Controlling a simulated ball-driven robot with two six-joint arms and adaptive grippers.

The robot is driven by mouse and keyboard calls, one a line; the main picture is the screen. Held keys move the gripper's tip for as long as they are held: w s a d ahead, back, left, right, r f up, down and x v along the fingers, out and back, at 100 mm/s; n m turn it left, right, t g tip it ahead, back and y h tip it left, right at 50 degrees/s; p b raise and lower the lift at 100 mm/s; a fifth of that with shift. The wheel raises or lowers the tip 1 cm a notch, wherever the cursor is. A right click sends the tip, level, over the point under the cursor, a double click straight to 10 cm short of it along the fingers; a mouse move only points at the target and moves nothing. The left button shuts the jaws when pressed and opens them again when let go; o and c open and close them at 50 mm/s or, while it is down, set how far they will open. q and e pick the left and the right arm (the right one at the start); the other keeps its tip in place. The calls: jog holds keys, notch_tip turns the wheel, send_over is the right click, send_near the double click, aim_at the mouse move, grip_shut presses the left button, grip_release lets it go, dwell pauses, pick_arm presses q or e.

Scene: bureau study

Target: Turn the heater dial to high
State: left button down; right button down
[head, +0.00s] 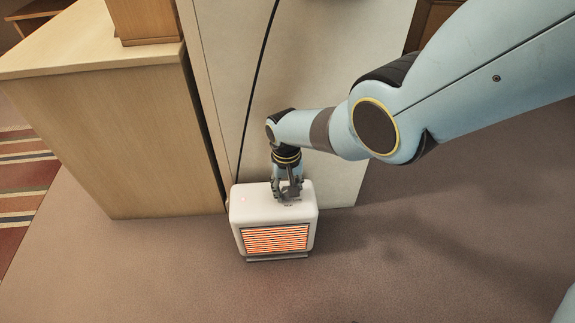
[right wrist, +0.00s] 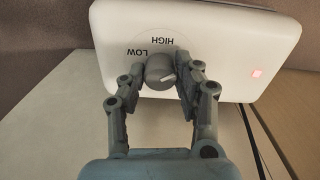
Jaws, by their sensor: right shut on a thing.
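The white heater (head: 238,215) stands on the carpet, its front grille (head: 275,239) glowing orange. My right gripper (head: 288,195) reaches down to its top. In the right wrist view the round grey dial (right wrist: 159,69) sits on the heater's top (right wrist: 225,45). My right gripper (right wrist: 162,75) is shut on the dial, one finger on each side. The words LOW and HIGH show upside down beyond the dial. My left gripper is not in view.
A light panel (head: 225,100) stands close behind the heater, with a black cord (head: 256,85) running down it. A wooden bureau (head: 120,140) is at the left. A small red light (right wrist: 256,73) is lit on the heater. The carpet (head: 400,260) is clear in front and at right.

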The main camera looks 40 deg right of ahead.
jog(key=m, duration=0.3)
jog(key=shift+m, duration=0.3)
jog(key=shift+f+m, duration=0.1)
jog(key=shift+m, duration=1.4)
jog(key=c, duration=0.9)
grip_release()
jog(key=shift+c, duration=0.2)
